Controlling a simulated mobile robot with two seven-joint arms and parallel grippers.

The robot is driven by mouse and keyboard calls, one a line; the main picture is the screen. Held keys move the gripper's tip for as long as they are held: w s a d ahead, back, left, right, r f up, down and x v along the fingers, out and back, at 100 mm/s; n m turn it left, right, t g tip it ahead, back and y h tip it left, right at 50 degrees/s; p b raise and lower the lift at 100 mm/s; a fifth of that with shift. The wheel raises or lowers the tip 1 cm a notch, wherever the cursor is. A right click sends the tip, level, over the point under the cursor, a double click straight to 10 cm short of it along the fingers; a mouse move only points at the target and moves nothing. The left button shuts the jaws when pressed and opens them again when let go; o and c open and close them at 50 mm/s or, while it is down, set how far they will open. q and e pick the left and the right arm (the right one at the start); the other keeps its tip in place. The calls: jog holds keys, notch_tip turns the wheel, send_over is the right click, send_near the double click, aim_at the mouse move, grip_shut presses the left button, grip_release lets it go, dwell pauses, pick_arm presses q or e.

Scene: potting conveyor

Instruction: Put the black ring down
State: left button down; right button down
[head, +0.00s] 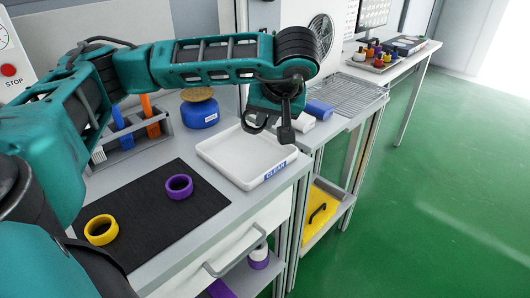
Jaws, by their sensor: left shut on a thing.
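My left gripper (282,127) hangs from the teal arm above the back right part of the white tray labelled "CLEAN" (215,158). It is shut on the black ring (253,125), a dark loop showing at the left of the fingers. The ring is dark against the dark gripper, so its exact hold is hard to make out. It looks held above the tray, not resting in it. A purple ring (179,186) and a yellow ring (101,229) lie apart on the black mat (150,222). My right gripper is not in view.
A caddy (128,153) with blue and orange-handled tools and a blue jar (200,113) stand behind the mat. A wire rack (345,92) and a blue object (319,109) lie right of the tray. The visible tray floor is clear.

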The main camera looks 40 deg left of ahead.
pick_arm(q)
notch_tip(320, 180, down, 4)
jog(key=shift+f, duration=0.1)
notch_tip(320, 180, down, 4)
jog(key=shift+r+b, duration=0.1)
jog(key=shift+b, duration=0.3)
jog(key=c, duration=1.2)
grip_release()
